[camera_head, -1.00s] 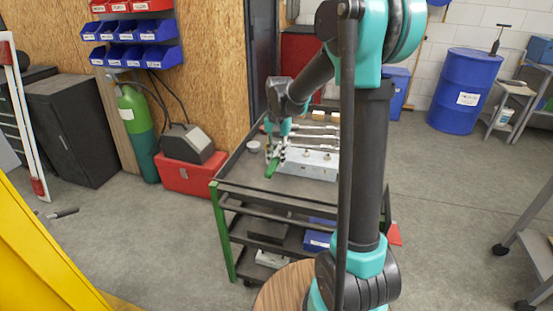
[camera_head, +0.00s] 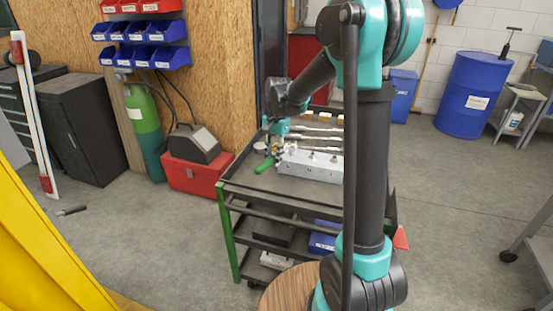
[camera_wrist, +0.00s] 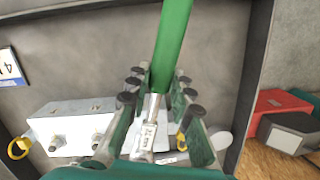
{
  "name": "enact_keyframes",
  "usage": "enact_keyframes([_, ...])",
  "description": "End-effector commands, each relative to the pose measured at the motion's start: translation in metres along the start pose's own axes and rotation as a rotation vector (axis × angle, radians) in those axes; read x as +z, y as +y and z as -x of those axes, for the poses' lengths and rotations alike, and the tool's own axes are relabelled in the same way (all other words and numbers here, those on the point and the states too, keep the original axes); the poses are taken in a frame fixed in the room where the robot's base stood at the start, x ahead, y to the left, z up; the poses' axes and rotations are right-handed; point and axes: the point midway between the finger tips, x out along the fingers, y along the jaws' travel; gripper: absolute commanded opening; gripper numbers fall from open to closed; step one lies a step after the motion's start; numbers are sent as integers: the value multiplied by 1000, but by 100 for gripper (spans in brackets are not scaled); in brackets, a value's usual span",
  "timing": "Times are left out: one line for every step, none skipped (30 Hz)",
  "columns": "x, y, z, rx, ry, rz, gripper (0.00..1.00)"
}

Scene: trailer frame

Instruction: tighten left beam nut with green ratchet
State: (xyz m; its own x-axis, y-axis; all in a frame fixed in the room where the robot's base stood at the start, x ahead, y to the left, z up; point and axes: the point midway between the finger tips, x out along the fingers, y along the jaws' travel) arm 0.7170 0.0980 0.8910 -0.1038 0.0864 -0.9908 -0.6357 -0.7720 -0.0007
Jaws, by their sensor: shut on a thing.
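My gripper (camera_head: 275,145) is over the cart's far left part, beside the left end of a silver beam (camera_head: 312,166). In the wrist view my gripper (camera_wrist: 160,120) is shut on the green ratchet (camera_wrist: 172,42). The ratchet's green handle (camera_head: 265,167) sticks out toward the cart's left front in the head view. Its metal neck lies between my fingers; its working end is partly hidden. The beam (camera_wrist: 75,112) shows at the wrist view's left, apart from the ratchet, with nuts on it. Which one is the left nut is unclear there.
Several metal tools (camera_head: 318,138) lie behind the beam on the dark cart (camera_head: 255,190). A small round dish (camera_head: 260,146) stands near my gripper. The cart's front top is clear. A red toolbox (camera_head: 195,177) stands on the floor left of the cart.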

Motion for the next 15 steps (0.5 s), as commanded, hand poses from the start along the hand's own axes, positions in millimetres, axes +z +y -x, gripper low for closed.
enact_keyframes([0, -1, 0, -1, 0, -9, 0])
enact_keyframes([0, -2, 0, -2, 0, -13, 0])
enact_keyframes([0, -2, 0, -2, 0, -15, 0])
enact_keyframes([0, -2, 0, -2, 0, -15, 0])
enact_keyframes([0, -2, 0, -2, 0, -15, 0])
enact_keyframes([0, -2, 0, -2, 0, -14, 0])
enact_keyframes([0, -2, 0, -2, 0, -14, 0])
enact_keyframes([0, -2, 0, -2, 0, -14, 0])
enact_keyframes([0, -2, 0, -2, 0, -14, 0])
enact_keyframes([0, -2, 0, -2, 0, -16, 0])
enact_keyframes([0, -3, 0, -2, 0, -20, 0])
enact_keyframes([0, -4, 0, -4, 0, -31, 0])
enact_keyframes([0, -6, 0, -6, 0, -44, 0])
enact_keyframes([0, -8, 0, -7, 0, -57, 0])
enact_keyframes([0, -11, 0, -10, 0, -79, 0])
